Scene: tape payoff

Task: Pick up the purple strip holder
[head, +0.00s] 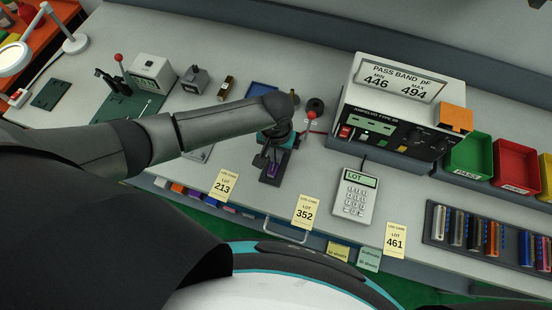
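A small purple piece (273,170), which looks like the purple strip holder, sits on a dark narrow fixture (267,181) near the bench's front edge. My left gripper (275,152) points down directly over this fixture, at or just above the purple piece. Its fingers are dark and small against the dark fixture, so I cannot tell whether they are apart or touch the piece. The gripper and wrist hide the fixture's rear part. My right gripper is not in view.
A test box (405,105) and a keypad unit (354,196) stand to the right. A red-knobbed lever (311,115) is close beside the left gripper. Yellow lot cards (305,212) line the front edge. A rack of coloured holders (480,235) and bins (515,167) are farther right.

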